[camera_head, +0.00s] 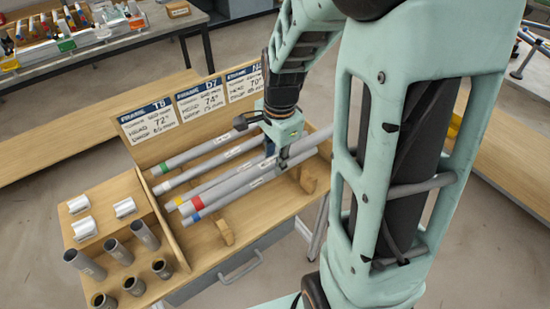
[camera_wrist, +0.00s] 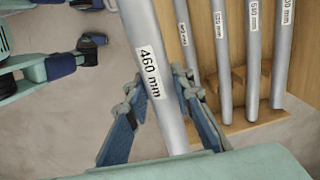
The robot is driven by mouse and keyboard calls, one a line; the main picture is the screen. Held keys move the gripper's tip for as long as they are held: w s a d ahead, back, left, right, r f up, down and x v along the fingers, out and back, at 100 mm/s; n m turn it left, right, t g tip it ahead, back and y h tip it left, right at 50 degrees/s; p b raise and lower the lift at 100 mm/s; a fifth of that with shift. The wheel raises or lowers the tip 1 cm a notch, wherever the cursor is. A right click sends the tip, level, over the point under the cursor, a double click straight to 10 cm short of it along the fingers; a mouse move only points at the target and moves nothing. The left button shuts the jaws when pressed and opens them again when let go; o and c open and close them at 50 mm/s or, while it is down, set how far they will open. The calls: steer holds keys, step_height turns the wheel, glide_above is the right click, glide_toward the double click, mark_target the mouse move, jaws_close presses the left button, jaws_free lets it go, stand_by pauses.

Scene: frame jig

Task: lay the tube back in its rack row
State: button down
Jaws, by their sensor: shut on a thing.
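My gripper (camera_head: 283,164) is over the right part of the rack row, its fingers closed around a grey tube labelled 460 mm (camera_wrist: 150,72). In the wrist view the tube runs between the two fingers (camera_wrist: 164,122) and looks nearer the camera than the other tubes. In the head view it appears to be the red-banded tube (camera_head: 225,192), though the fingers and close neighbours make this hard to tell. Several other grey tubes lie side by side on the wooden rack (camera_head: 227,232), with green, yellow and blue bands among them. The tube's far end is hidden.
Sign cards (camera_head: 150,119) stand behind the rack. Short upright pipes (camera_head: 85,264) and white fittings (camera_head: 124,207) occupy the left of the bench. A second table (camera_head: 100,45) holds small parts at the back left. Grey floor shows left of the tube in the wrist view.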

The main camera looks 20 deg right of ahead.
steer(key=shift+f+b, duration=5.8)
steer(key=shift+f, duration=1.8)
steer(key=shift+f, duration=0.3)
steer(key=c, duration=1.6)
jaws_free()
steer(key=shift+r, duration=0.1)
